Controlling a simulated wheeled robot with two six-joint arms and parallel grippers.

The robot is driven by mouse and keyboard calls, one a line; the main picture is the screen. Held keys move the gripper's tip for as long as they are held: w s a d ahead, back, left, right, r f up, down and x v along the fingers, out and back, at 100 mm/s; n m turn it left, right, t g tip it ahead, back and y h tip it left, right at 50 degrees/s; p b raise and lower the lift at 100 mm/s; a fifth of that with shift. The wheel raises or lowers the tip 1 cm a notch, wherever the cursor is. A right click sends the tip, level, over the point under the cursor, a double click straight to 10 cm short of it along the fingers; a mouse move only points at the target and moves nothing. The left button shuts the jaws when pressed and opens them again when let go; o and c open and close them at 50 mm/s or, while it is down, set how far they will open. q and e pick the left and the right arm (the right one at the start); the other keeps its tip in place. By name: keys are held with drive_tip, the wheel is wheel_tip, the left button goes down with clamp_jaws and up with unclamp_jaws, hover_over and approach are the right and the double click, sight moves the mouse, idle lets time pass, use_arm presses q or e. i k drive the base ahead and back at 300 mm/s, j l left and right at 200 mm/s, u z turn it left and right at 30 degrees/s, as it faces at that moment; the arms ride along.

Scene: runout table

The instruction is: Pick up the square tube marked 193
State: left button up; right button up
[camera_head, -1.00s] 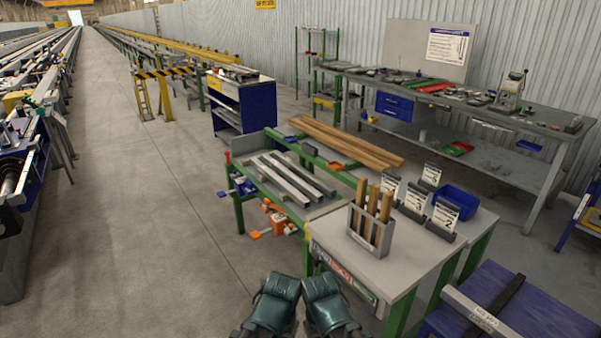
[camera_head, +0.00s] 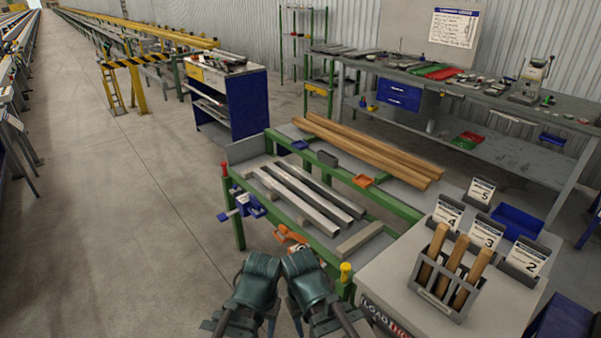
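Several grey metal tubes and bars lie side by side on the green-framed runout table (camera_head: 343,166). My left gripper (camera_head: 262,268) and my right gripper (camera_head: 298,265) are close together at the bottom, in front of the table and apart from the tubes. Their fingers cannot be made out.
Long brown bars (camera_head: 365,148) lie on the table's far side. At right, a grey bench (camera_head: 385,285) holds a rack (camera_head: 440,292) of wooden-looking pieces, numbered cards (camera_head: 486,234) and a blue bin (camera_head: 518,222). A blue cabinet (camera_head: 245,105) stands behind. The left floor is clear.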

sight(346, 204)
drive_tip(key=i+j, duration=0.6)
drive_tip(key=i, duration=0.15)
drive_tip(key=i+j, duration=0.65)
drive_tip(key=i, duration=0.15)
drive_tip(key=i+j+z, duration=0.35)
drive_tip(key=z, duration=1.95)
drive_tip(key=l, duration=0.1)
